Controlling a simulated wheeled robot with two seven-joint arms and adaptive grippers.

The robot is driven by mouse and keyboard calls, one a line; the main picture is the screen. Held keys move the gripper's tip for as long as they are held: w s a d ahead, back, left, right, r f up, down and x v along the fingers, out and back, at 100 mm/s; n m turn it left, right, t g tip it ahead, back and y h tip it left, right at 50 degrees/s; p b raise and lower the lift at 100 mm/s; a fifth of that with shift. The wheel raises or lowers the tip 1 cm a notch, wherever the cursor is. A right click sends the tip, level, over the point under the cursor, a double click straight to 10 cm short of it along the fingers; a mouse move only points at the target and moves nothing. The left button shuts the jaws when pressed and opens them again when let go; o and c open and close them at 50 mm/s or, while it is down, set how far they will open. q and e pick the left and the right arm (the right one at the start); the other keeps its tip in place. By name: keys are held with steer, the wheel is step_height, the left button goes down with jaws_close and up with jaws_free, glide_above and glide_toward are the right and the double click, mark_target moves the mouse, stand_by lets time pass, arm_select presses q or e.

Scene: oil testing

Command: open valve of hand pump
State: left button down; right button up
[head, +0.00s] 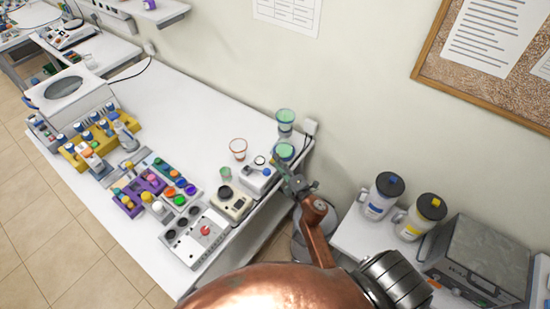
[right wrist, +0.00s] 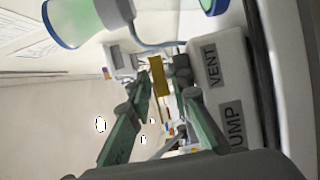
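The hand pump appears in the right wrist view as a pale box (right wrist: 220,95) with the labels "VENT" and "PUMP" on its face. In the head view, a small white device (head: 256,180) near the table's right end seems to be the same unit. Contact cannot be told. My left gripper is not in view.
Green-filled cups (head: 285,118) stand close behind my right gripper. A beige meter (head: 233,203) and a button panel (head: 197,236) stand on the white table (head: 180,110). Two lidded jars (head: 382,196) stand on a lower surface at right. The table's back middle is clear.

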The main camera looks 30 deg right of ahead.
steer(key=shift+w, duration=1.25)
steer(key=shift+c, duration=0.5)
jaws_close()
